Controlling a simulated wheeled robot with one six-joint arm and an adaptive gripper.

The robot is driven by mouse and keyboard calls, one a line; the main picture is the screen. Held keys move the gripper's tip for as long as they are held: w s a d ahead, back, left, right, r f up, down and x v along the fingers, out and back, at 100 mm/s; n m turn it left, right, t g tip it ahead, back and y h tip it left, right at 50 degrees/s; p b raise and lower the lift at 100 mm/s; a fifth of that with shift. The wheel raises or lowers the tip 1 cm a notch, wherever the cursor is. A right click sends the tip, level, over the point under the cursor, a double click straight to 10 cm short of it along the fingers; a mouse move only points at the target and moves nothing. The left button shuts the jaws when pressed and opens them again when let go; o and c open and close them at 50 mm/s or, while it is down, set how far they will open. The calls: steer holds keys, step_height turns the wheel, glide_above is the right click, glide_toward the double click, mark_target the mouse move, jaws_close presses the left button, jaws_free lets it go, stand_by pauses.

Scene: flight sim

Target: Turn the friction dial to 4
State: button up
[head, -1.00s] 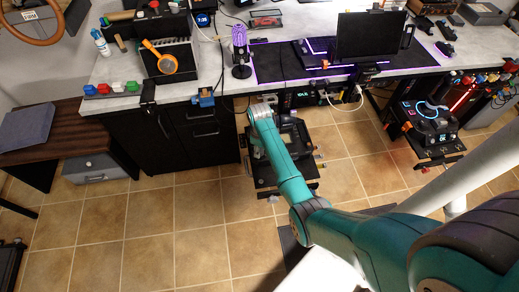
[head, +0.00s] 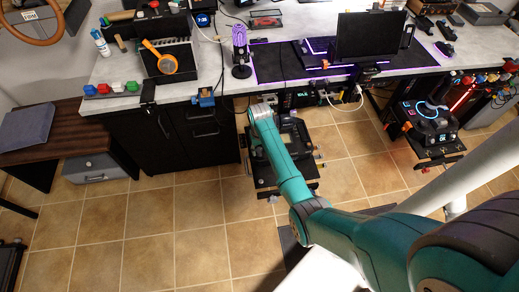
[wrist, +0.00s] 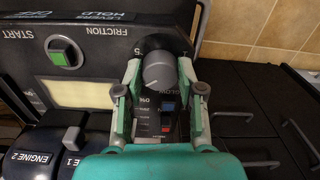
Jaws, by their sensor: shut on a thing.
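The friction dial (wrist: 158,70) is a round grey knob with a pale pointer line, on a dark panel in the wrist view. The word FRICTION is printed beside it, upside down in this view. My gripper (wrist: 158,75) has one finger on each side of the dial and is shut on it. In the head view my teal arm (head: 280,165) reaches down to the panel unit (head: 297,140) under the desk, and the dial itself is hidden there.
A green START button (wrist: 63,52) is on the same panel. Levers marked ENGINE 2 (wrist: 35,150) and ENGINE 1 stand close below. Black drawers with handles (wrist: 260,120) lie at the right. The desk (head: 290,80) overhangs behind the unit.

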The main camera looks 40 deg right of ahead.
mark_target(259, 150)
steer(key=shift+m, duration=0.6)
steer(key=o, duration=1.1)
steer(key=shift+o, duration=0.2)
steer(key=shift+r, duration=0.15)
step_height(259, 150, up, 12)
